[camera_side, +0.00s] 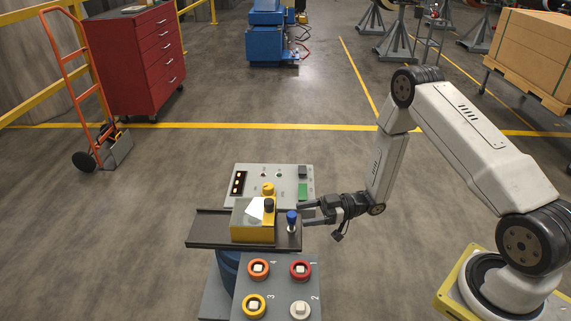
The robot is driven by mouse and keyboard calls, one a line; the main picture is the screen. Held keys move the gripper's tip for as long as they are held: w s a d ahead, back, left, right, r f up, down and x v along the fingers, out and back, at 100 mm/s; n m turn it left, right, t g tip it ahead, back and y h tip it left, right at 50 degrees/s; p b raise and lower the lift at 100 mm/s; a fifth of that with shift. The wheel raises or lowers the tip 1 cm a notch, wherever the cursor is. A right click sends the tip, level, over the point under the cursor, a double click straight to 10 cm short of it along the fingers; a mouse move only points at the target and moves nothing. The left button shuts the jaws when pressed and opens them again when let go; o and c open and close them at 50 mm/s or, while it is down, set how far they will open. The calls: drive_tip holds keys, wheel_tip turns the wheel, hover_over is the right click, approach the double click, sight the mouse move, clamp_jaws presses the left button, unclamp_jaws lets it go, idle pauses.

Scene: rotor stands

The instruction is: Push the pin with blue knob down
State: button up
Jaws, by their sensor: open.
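The pin with a blue knob (292,217) stands upright on the right end of a dark rail-like tray (213,228). Its pale shaft shows below the knob. My gripper (303,213) comes in from the right, level with the knob and just beside it. Its two fingers are spread apart, with nothing seen between them. I cannot tell whether a finger touches the pin.
A yellow box (240,221) with a dark knob sits on the tray, left of the pin. A grey control panel (283,177) is behind. A front panel (278,286) carries several numbered round buttons. Open floor lies left of the stand.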

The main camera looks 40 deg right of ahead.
sight(292, 214)
drive_tip(key=shift+x, duration=2.15)
clamp_jaws()
